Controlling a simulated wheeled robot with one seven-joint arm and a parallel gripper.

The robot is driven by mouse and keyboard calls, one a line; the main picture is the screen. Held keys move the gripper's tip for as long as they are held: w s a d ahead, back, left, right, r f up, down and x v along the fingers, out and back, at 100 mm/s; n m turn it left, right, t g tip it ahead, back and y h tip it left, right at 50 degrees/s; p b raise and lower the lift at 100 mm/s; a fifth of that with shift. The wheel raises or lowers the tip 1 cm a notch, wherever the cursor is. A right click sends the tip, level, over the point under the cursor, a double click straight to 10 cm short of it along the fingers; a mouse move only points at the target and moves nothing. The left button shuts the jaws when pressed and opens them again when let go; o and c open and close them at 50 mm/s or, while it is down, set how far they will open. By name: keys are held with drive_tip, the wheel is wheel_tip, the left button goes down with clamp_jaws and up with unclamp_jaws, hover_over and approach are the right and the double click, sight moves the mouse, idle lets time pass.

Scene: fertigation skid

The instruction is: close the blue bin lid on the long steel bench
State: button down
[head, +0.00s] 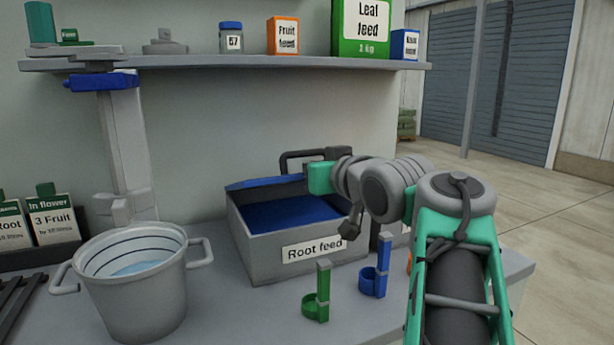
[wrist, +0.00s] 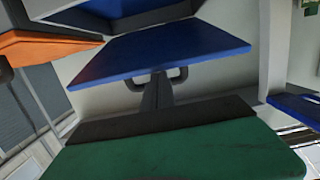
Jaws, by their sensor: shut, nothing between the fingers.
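A grey bin (head: 250,262) labelled "Root feed" stands on the long steel bench (head: 225,315). Its top is open and its blue inside shows. A blue strip along its back rim looks like the lid (head: 262,182), seen nearly edge-on. A dark handle-like loop shows behind it. My gripper's green hand is above the bin's back right part; its fingers cannot be made out in the head view. In the wrist view my gripper (wrist: 157,80) is shut and empty before a broad blue panel, probably the lid, with a grey loop beside the fingers. Contact cannot be told.
A grey pot (head: 140,300) with two handles stands left of the bin. A green scoop (head: 318,298) and a blue scoop (head: 378,275) stand in front of it. A shelf (head: 240,63) with boxes and a jar hangs above. Open floor lies to the right.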

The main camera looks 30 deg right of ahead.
wheel_tip(320, 180, down, 7)
drive_tip(key=s+b, duration=0.2)
drive_tip(key=b, duration=0.2)
drive_tip(key=shift+b, duration=0.35)
